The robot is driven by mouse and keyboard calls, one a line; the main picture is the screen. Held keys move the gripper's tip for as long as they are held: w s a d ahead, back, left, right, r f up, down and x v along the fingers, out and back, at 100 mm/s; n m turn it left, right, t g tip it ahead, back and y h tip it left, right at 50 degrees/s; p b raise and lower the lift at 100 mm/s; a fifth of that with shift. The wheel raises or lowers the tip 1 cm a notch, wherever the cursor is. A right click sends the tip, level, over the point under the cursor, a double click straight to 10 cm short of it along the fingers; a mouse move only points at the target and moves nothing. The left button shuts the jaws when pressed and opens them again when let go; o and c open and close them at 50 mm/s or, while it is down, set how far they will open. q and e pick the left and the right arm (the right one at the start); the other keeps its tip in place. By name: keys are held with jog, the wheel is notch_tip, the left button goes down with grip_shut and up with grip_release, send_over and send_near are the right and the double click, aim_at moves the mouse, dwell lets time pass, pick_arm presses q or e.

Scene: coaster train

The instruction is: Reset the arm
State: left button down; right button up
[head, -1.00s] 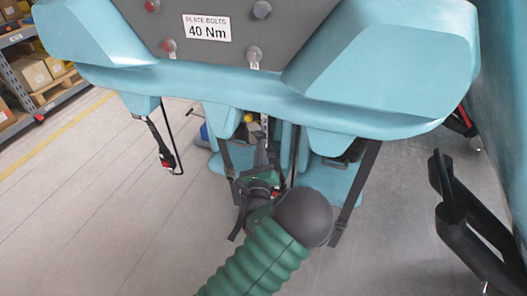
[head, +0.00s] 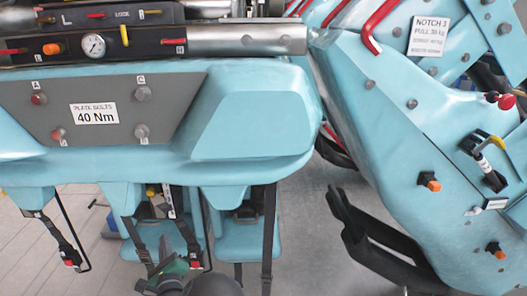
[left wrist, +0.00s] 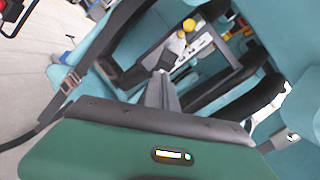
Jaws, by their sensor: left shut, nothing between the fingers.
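My left gripper (head: 166,243) is at the bottom of the head view, below the turquoise coaster car body. Its dark green wrist (head: 172,274) is partly cut off by the lower edge. In the left wrist view the grey fingers (left wrist: 167,84) are together and empty. They point toward a small grey-white fitting (left wrist: 174,48) with a yellow knob (left wrist: 189,25). Whether they touch it I cannot tell. My right gripper is in neither view.
Black straps (head: 269,232) and a wire loop hang close around the left gripper. A gauge (head: 93,45) and levers sit above. A plate-bolts sign (head: 95,113) is on the panel. A black bar (head: 375,240) and another turquoise car section (head: 400,130) stand right.

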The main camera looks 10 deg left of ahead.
pick_arm(q)
jog(key=s+d+f+n+g+h, duration=0.65)
jog(key=d+f+n, duration=0.25)
jog(key=n, duration=0.3)
jog(key=s+d+n+g+h, duration=0.25)
jog(key=s+d+n, duration=0.3)
jog(key=s, duration=0.35)
jog(key=s+d+n+g+h, duration=0.1)
jog(key=s+d+n+g, duration=0.3)
jog(key=s+d, duration=0.4)
jog(key=w+p+v, duration=0.2)
jog(key=p+v, duration=1.4)
jog(key=v, duration=0.1)
jog(key=shift+w+a+r+g+p, duration=0.3)
jog(key=shift+w+a+r+p, duration=0.1)
jog(key=shift+a, duration=0.2)
jog(key=shift+n, duration=0.25)
jog(key=shift+s, duration=0.1)
